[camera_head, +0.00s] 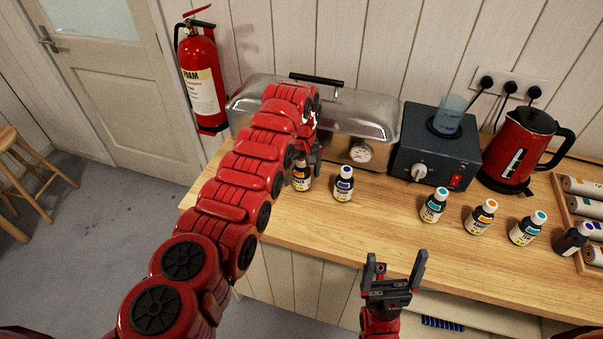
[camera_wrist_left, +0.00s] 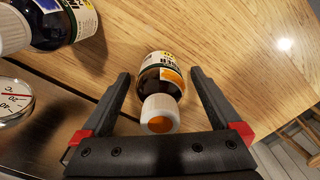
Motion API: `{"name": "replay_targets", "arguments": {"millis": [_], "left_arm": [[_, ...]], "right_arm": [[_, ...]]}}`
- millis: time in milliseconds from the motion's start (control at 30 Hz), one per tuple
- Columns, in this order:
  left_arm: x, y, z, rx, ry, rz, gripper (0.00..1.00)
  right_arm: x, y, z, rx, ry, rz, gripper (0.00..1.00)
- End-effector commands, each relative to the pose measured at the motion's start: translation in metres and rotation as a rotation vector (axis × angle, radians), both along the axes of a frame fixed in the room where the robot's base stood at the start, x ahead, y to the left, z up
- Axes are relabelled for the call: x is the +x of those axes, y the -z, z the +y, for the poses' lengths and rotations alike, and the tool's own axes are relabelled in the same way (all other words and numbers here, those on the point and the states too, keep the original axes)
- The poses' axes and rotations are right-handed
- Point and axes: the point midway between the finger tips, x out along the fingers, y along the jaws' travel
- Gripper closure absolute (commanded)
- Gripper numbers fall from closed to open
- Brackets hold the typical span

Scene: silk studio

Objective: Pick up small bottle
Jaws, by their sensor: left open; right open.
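A small dark bottle with a white cap and an orange top (camera_wrist_left: 162,85) stands between the open fingers of my left gripper (camera_wrist_left: 160,100) in the left wrist view. In the head view this bottle (camera_head: 301,177) is partly hidden by my left gripper (camera_head: 313,160). A second small bottle with a blue cap (camera_head: 344,184) stands just to its right and also shows in the left wrist view (camera_wrist_left: 50,25). Several more small bottles stand further right, one of them with a teal cap (camera_head: 433,205). My right gripper (camera_head: 396,268) is open and empty at the table's front edge.
A metal box with a dial (camera_head: 375,115) stands behind the bottles. A dark heater (camera_head: 437,150) with a beaker and a red kettle (camera_head: 515,150) are to the right. A tray with rolls (camera_head: 566,208) is at the far right. The front of the wooden table (camera_head: 370,230) is clear.

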Motion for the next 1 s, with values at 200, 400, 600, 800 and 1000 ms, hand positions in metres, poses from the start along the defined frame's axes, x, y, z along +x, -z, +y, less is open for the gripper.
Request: {"name": "replay_targets", "arguments": {"millis": [200,400,600,800,1000], "left_arm": [[0.0002,0.0040,0.0001,0.000,0.000,-0.001,0.02],[0.0000,0.0041,0.0002,0.000,0.000,0.000,0.35],[0.0000,0.0041,0.0003,0.000,0.000,0.000,0.71],[-0.0001,0.0040,0.0003,0.000,0.000,0.000,0.99],[0.0000,0.0037,0.0002,0.000,0.000,0.000,0.99]], "right_arm": [[0.0000,-0.0005,0.0000,0.000,0.000,0.000,0.08],[0.0001,-0.0004,0.0000,0.000,0.000,0.000,0.08],[0.0001,-0.0004,0.0000,0.000,0.000,0.000,0.08],[0.0001,-0.0005,0.0000,0.000,0.000,0.000,0.08],[0.0000,0.0000,0.0000,0.000,0.000,0.000,0.08]]}}
